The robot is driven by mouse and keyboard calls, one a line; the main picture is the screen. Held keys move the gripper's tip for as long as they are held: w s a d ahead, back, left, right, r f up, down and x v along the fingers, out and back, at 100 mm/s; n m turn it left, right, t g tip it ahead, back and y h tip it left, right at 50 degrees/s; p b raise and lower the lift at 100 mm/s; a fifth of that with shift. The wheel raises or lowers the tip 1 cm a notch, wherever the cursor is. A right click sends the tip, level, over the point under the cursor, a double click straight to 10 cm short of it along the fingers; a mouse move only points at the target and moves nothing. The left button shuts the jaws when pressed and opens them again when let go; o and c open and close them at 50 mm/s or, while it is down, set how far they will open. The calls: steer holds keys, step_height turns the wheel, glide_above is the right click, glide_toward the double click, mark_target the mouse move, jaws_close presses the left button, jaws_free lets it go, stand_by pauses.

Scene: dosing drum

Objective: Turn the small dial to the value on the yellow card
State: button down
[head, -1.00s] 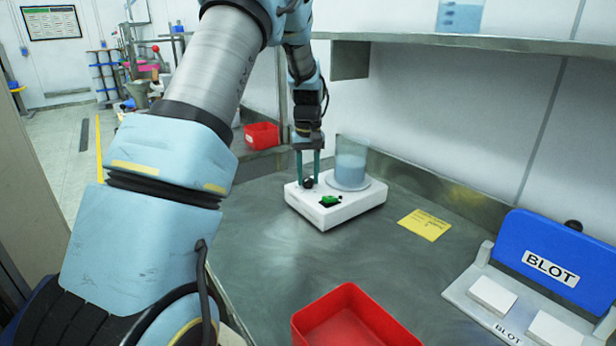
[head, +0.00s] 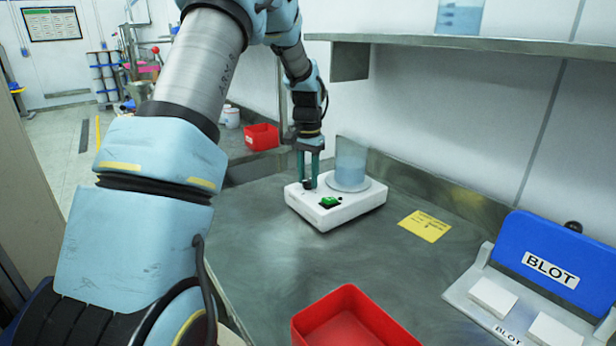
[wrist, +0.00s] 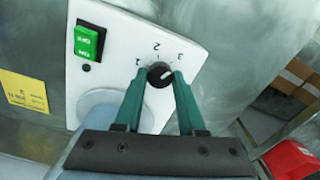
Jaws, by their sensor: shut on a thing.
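The small dial (wrist: 160,75) is a black knob with a light pointer line on a white device (head: 335,208). The numbers 1, 2 and 3 are printed around it in the wrist view. The pointer seems to aim toward the 3, though it is small and partly between the fingers. My gripper (wrist: 158,82) is shut on the dial, one green finger on each side; it also shows in the head view (head: 309,184). The yellow card (head: 425,226) lies flat to the right of the device; its value is too small to read. It also shows in the wrist view (wrist: 24,93).
A beaker (head: 350,162) stands on the device's round plate. A green switch (head: 329,202) is on its front. A red tray (head: 340,325) is at the near edge, a blue BLOT stand (head: 550,255) at right. A shelf (head: 450,42) hangs above.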

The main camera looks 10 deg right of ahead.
mark_target(307, 181)
steer(key=shift+m, duration=0.4)
steer(key=c, duration=0.5)
jaws_free()
step_height(307, 181, up, 11)
steer(key=b, duration=0.2)
steer(key=shift+a+f, duration=0.1)
steer(key=s+a+f+n, duration=0.4)
steer(key=s+a, duration=0.6)
steer(key=s, duration=0.1)
steer(key=s+a+f+n+t, duration=0.1)
steer(key=s+a+f+n, duration=0.4)
steer(key=s+a, duration=0.6)
steer(key=shift+s+f+t, duration=0.15)
steer(key=shift+s+t, duration=0.05)
steer(key=shift+t, duration=0.1)
